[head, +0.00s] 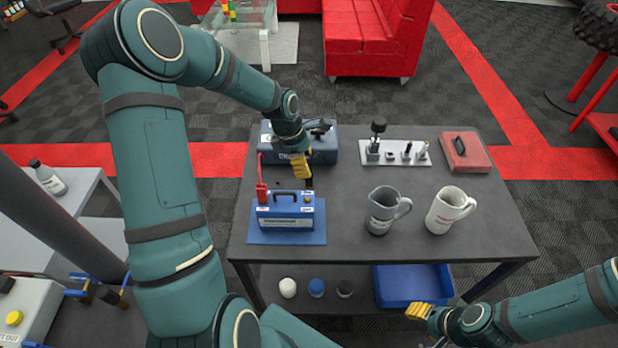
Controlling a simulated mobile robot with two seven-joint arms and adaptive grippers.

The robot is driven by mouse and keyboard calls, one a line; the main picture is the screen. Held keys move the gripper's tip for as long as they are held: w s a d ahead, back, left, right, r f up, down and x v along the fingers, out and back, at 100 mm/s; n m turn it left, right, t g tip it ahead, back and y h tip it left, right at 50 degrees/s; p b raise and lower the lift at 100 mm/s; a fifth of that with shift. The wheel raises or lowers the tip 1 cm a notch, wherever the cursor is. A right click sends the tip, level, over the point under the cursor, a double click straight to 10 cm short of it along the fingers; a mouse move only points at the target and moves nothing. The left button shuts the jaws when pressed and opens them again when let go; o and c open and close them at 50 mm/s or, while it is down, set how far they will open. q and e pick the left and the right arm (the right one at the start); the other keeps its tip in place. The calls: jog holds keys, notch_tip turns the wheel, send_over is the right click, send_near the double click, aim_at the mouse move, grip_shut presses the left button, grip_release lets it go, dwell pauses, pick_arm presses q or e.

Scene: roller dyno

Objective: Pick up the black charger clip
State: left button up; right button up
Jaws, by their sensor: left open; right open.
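A blue charger box (287,217) with a dark handle stands on a blue mat (256,236) on the dark table. A red clip (262,192) stands upright at its left end. A small dark piece, apparently the black charger clip (309,183), shows at the box's right rear, just below my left gripper. My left gripper (302,169) is open, with yellow fingers pointing down over it; whether they touch it I cannot tell. My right gripper (418,311) is open and empty, low in front of the table, far from the charger.
A blue-grey toolbox (325,146) stands behind the charger. A grey mug (382,211) and a white mug (446,211) stand to the right. A metal plate (385,159) with upright fittings and a red case (465,152) are at the back right. A blue bin (414,285) is below.

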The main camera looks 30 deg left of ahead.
aim_at(311, 180)
pick_arm(q)
jog(key=b+x, duration=0.1)
jog(key=x, duration=0.6)
jog(key=shift+f, duration=0.1)
grip_shut()
